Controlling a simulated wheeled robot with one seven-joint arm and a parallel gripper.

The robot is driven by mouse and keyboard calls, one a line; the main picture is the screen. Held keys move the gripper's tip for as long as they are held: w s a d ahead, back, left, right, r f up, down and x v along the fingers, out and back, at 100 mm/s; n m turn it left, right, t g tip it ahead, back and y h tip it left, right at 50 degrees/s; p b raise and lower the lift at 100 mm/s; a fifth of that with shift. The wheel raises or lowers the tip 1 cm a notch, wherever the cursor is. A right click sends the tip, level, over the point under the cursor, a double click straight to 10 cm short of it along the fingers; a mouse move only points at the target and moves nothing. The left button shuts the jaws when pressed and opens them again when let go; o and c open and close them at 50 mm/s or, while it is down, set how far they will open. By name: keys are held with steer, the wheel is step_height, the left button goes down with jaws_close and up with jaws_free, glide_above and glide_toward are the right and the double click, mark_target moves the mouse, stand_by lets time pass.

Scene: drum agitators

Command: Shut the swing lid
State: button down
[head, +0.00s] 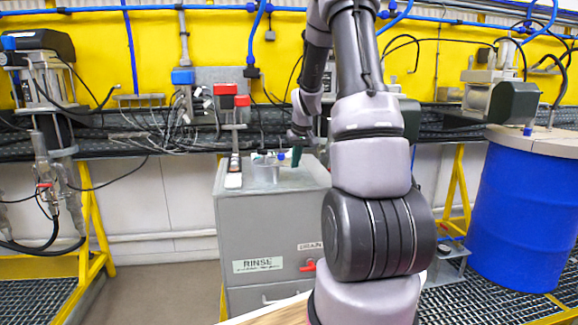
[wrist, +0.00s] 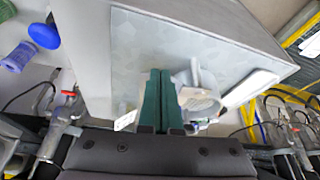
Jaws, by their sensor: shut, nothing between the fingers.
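The grey rinse cabinet (head: 262,240) stands in the middle of the head view, and its flat top (wrist: 205,45) fills much of the wrist view. On the top is a small grey round cup-like fitting (head: 266,173), seen in the wrist view as a pale ring with an upright post (wrist: 200,102). I cannot tell for certain which part is the swing lid, or how far open it is. My gripper (head: 296,156) is over the right part of the cabinet top, beside the fitting. Its green fingers (wrist: 158,98) are together and hold nothing.
A white-ended strip (head: 233,180) lies left of the fitting, near a red-topped post (head: 236,101). A blue drum (head: 525,215) stands at the right. A dark hose-covered rail (head: 100,140) runs behind. My arm hides the cabinet's right side.

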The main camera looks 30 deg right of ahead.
mark_target(286, 160)
steer(key=w+n, duration=0.1)
steer(key=w+d+n+y, duration=0.1)
steer(key=n, duration=0.1)
steer(key=shift+w+d+n+y, duration=0.1)
steer(key=shift+d+n+y, duration=0.05)
steer(key=shift+n+y, duration=0.15)
steer(key=w+n, duration=0.1)
steer(key=w+n+y, duration=0.1)
steer(key=n, duration=0.1)
steer(key=shift+w+d+n+g, duration=0.1)
steer(key=shift+n+g, duration=0.2)
steer(key=shift+g, duration=0.1)
steer(key=w+n+y, duration=0.1)
steer(key=n, duration=0.1)
steer(key=shift+w+n+g, duration=0.3)
steer(key=shift+w+n, duration=0.05)
steer(key=shift+n, duration=0.05)
steer(key=n, duration=0.1)
steer(key=w+a+n, duration=0.1)
steer(key=shift+w+n+g+y, duration=0.3)
steer(key=shift+n+g, duration=0.1)
steer(key=shift+w+a, duration=0.15)
steer(key=shift+w, duration=0.15)
steer(key=shift+w+a, duration=0.1)
